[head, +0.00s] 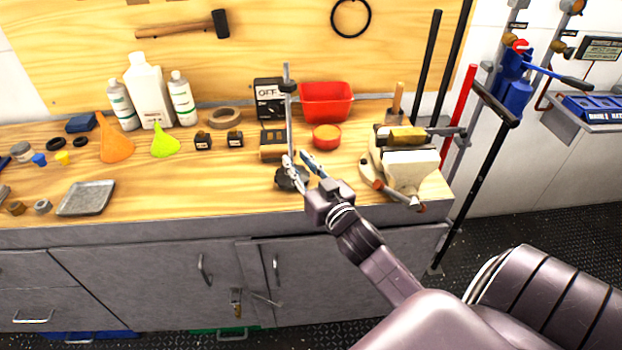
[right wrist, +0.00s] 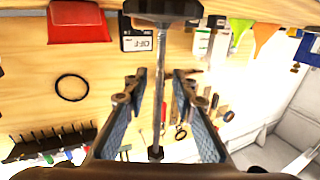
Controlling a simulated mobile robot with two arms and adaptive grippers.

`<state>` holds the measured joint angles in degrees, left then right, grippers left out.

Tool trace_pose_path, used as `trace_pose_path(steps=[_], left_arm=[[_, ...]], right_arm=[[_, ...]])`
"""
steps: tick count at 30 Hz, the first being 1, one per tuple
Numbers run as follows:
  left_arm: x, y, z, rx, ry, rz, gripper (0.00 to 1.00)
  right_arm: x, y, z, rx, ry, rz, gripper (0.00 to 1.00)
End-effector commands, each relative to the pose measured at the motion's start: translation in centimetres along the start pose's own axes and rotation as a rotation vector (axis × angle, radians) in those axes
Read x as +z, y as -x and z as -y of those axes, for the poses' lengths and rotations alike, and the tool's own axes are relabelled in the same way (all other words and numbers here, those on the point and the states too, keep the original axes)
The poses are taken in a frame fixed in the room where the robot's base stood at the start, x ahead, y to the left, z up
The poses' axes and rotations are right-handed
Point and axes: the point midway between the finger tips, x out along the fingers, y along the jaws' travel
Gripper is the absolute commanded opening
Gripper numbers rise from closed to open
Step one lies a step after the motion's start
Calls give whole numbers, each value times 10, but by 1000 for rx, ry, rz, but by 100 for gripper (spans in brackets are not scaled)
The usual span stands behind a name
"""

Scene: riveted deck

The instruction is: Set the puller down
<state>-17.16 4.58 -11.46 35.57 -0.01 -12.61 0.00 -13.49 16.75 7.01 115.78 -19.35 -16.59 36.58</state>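The puller (head: 289,120) is a thin grey metal rod with a dark collar near its upper end and a dark, wide base near the front of the wooden bench top. It stands upright, and its base seems to rest on the bench, partly behind my right gripper's fingers. My right gripper (head: 300,160) is low over the bench at the puller. In the right wrist view the rod (right wrist: 159,75) runs between the two spread fingers (right wrist: 160,98), with a visible gap on each side. My left gripper is not in view.
A black boxed item (head: 269,98), a red bin (head: 326,103) and an orange-filled red bowl (head: 326,137) stand behind the puller. A vise (head: 405,165) is to the right. A grey tray (head: 87,198) lies left. The bench front between tray and puller is clear.

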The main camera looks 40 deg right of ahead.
Motion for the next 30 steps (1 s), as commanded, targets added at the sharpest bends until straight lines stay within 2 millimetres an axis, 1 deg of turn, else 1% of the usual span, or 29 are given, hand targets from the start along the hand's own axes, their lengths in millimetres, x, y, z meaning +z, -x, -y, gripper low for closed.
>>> trace_pose_path(steps=[1, 6, 12, 18, 30], left_arm=[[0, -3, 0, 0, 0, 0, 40], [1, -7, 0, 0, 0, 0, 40], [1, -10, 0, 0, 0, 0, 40], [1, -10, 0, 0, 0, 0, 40], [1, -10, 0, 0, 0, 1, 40]], right_arm=[[3, 12, 0, 0, -2, 3, 25], [2, 43, 0, 0, -1, 2, 25], [1, 67, 0, 1, 0, 1, 25], [0, 76, 0, 0, 1, 0, 25], [0, 76, 0, 0, 1, 0, 25]])
